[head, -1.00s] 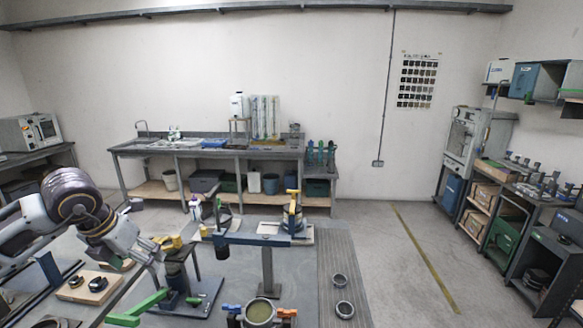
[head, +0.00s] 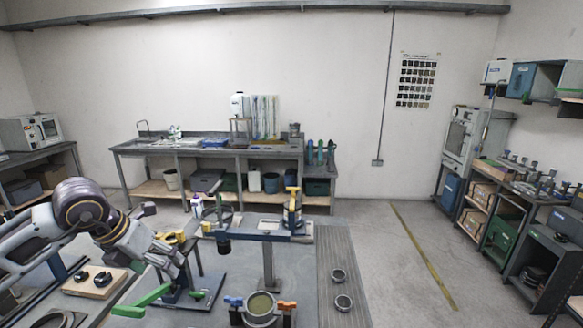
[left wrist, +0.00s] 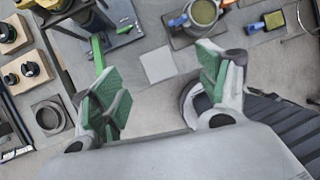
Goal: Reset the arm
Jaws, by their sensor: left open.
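My left gripper (head: 178,268) reaches in from the left in the head view, above the table. In the left wrist view its two green-padded fingers (left wrist: 158,82) are spread wide with nothing between them. A lever frame with a green bar (head: 146,299) and a dark base plate (head: 205,294) stands just below and beside the gripper. The green bar also shows beyond the left finger in the left wrist view (left wrist: 98,54). Whether the gripper touches the frame is unclear in the head view. My right gripper is in neither view.
A round cup-like fixture (head: 261,306) with blue and orange handles stands at the front. A grey post stand (head: 268,262) rises behind it. A wooden block with black knobs (head: 95,284) lies at left.

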